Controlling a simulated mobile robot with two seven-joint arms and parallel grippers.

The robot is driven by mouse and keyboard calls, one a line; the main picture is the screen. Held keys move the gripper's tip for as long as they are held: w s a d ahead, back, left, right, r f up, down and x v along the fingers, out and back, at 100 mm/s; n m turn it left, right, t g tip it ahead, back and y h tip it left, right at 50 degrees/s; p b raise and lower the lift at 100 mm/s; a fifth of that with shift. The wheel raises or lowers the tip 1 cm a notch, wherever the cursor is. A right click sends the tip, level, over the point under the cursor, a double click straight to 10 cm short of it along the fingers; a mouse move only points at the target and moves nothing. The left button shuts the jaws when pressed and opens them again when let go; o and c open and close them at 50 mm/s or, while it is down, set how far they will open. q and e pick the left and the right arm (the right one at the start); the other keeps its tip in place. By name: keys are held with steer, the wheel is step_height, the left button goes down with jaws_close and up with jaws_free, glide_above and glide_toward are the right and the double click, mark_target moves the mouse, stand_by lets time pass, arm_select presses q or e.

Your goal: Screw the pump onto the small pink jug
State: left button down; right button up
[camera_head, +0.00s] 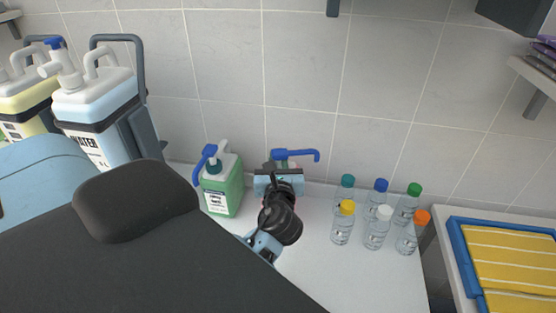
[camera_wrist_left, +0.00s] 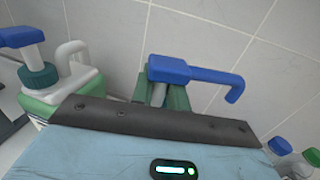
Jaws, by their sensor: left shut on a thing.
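My right gripper is not in view.
A green jug (camera_head: 224,188) with its own blue pump stands close left of the gripper. Several clear bottles with coloured caps (camera_head: 377,224) stand to the right. Bare counter (camera_head: 330,268) lies in front of the bottles.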

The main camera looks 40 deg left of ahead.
arm_select(q)
steer(key=shift+f, duration=0.55)
stand_by(0.7)
steer(key=c, duration=1.3)
jaws_free()
steer(key=v, duration=0.7)
steer(key=shift+s+d+b, duration=0.25)
steer(key=shift+s+b, duration=0.05)
steer(key=shift+b, duration=0.15)
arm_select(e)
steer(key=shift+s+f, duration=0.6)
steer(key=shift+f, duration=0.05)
